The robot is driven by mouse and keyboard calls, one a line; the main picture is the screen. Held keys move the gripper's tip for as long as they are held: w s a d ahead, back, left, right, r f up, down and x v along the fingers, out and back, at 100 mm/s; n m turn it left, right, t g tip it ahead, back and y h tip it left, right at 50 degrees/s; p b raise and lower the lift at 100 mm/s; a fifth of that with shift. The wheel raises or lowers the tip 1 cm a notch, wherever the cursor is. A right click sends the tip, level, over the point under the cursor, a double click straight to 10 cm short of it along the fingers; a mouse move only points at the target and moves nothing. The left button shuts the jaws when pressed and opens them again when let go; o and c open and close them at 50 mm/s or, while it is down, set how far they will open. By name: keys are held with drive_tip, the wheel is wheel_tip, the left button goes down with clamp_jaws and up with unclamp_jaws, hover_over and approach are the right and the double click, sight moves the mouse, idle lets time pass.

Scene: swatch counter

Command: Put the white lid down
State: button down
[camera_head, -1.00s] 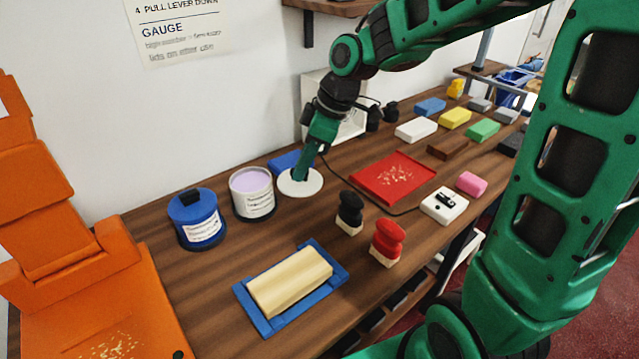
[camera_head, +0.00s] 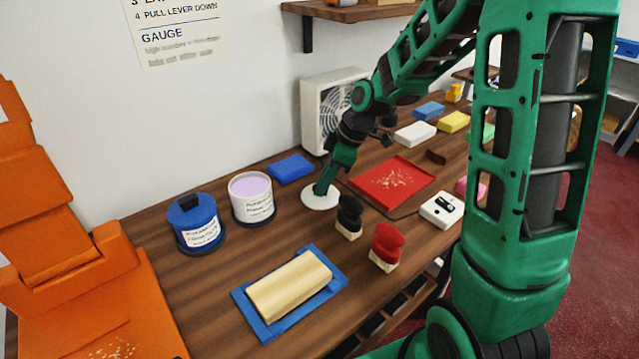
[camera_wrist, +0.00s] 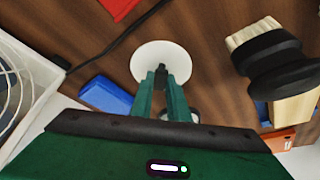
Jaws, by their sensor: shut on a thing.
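The white lid (camera_head: 320,197) is a round disc just right of the open white can (camera_head: 252,198), which shows lilac contents. In the wrist view the lid (camera_wrist: 150,57) lies under my fingertips against the brown counter. My gripper (camera_head: 321,188) is above the lid and shut on the small dark knob at its middle; it also shows in the wrist view (camera_wrist: 161,78). The lid looks level and at or very close to the counter top; I cannot tell if it touches.
A blue block (camera_head: 291,168) lies behind the lid. A black-handled brush (camera_head: 349,217) stands close at its right front, with a red one (camera_head: 386,246) beyond. A red tray (camera_head: 393,183) is to the right. Bare counter (camera_head: 285,228) lies in front of the lid.

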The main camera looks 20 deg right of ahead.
drive_tip(key=c, duration=1.7)
unclamp_jaws()
drive_tip(key=shift+f, duration=0.1)
drive_tip(key=v, duration=1.2)
drive_tip(key=s+d+m+h, duration=0.1)
drive_tip(key=s+d+m, duration=0.3)
drive_tip(key=s, duration=0.5)
drive_tip(key=s+d+f+m+g+h, duration=0.1)
drive_tip(key=s+d+m, duration=0.2)
drive_tip(key=s+m, duration=0.5)
drive_tip(key=s+d+f+m+g+h, duration=0.1)
drive_tip(key=s+d+m, duration=0.3)
drive_tip(key=s+m, duration=0.3)
drive_tip(key=shift+s+d+f+h, duration=0.1)
drive_tip(key=shift+s+h, duration=0.05)
drive_tip(key=shift+s, duration=0.7)
drive_tip(key=shift+s+d+f+h, duration=0.1)
drive_tip(key=shift+s+d, duration=0.05)
drive_tip(key=shift+s, duration=0.7)
drive_tip(key=shift+s+d+f+h, duration=0.1)
drive_tip(key=shift+s+h, duration=0.05)
drive_tip(key=shift+s, duration=0.7)
